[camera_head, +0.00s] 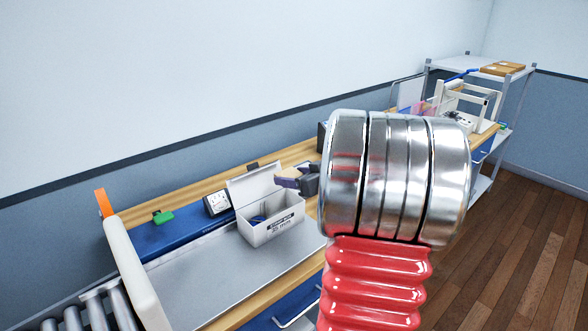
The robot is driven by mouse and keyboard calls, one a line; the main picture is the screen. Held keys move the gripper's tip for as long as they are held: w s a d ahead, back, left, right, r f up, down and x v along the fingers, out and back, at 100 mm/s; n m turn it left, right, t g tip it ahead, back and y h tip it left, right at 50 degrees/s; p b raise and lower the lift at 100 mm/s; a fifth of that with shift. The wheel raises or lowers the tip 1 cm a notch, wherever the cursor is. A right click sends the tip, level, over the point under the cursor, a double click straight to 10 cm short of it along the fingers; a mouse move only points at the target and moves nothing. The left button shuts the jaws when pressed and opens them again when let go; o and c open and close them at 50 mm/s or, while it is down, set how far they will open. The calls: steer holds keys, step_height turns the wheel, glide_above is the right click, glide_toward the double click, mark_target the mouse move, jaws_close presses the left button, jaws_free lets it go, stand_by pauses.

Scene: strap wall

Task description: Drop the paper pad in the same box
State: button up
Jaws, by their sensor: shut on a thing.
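The white box (272,229) stands on the workbench with its lid (253,184) raised at the back and black print on its front. Something dark blue (258,219) lies inside it. My gripper (286,179) is above the right part of the box, in front of the raised lid. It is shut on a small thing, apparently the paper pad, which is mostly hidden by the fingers. My arm's silver and red links cover much of the view on the right.
A green object (163,216) and a black-and-white device (217,203) stand on the blue strip left of the box. The grey bench top (203,281) in front is clear. Metal rollers (103,303) lie at lower left. A shelf rack (470,67) stands at the far right.

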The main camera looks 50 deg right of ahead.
steer(key=shift+f, duration=0.7)
steer(key=o, duration=1.1)
steer(key=shift+c, duration=0.2)
steer(key=v, duration=1.3)
steer(key=shift+s, duration=0.4)
steer(key=shift+r, duration=0.1)
